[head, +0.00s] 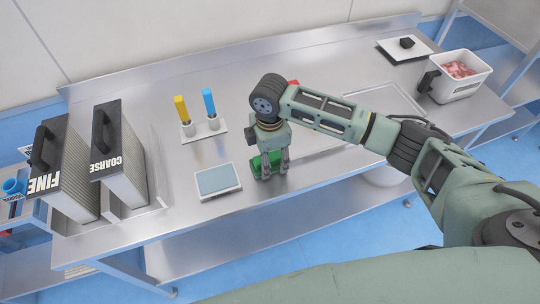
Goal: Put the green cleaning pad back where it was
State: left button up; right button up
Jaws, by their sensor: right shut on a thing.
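The green cleaning pad (257,168) is low on the metal table, just right of the scale-like device with a pale blue top. My right gripper (270,170) points down over the pad, with its fingers shut on it. The fingers hide part of the pad. I cannot tell whether the pad touches the table. My left gripper is not in view.
The scale-like device (217,181) stands close left of my right gripper. Yellow (181,109) and blue (209,103) upright items stand in a white holder behind. FINE (66,170) and COARSE (119,150) graters stand at left. A white bin (456,88) with pink contents stands at right.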

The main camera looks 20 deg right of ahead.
aim_at(270, 156)
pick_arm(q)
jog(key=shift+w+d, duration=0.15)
pick_arm(e)
jog(key=o, duration=1.2)
jog(key=shift+f, duration=0.15)
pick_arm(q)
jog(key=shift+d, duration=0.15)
pick_arm(e)
notch_tip(270, 156, up, 11)
jog(key=shift+r+b, duration=0.1)
jog(key=shift+b, duration=1.15)
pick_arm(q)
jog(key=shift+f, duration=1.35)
pick_arm(e)
jog(key=shift+r, duration=0.6)
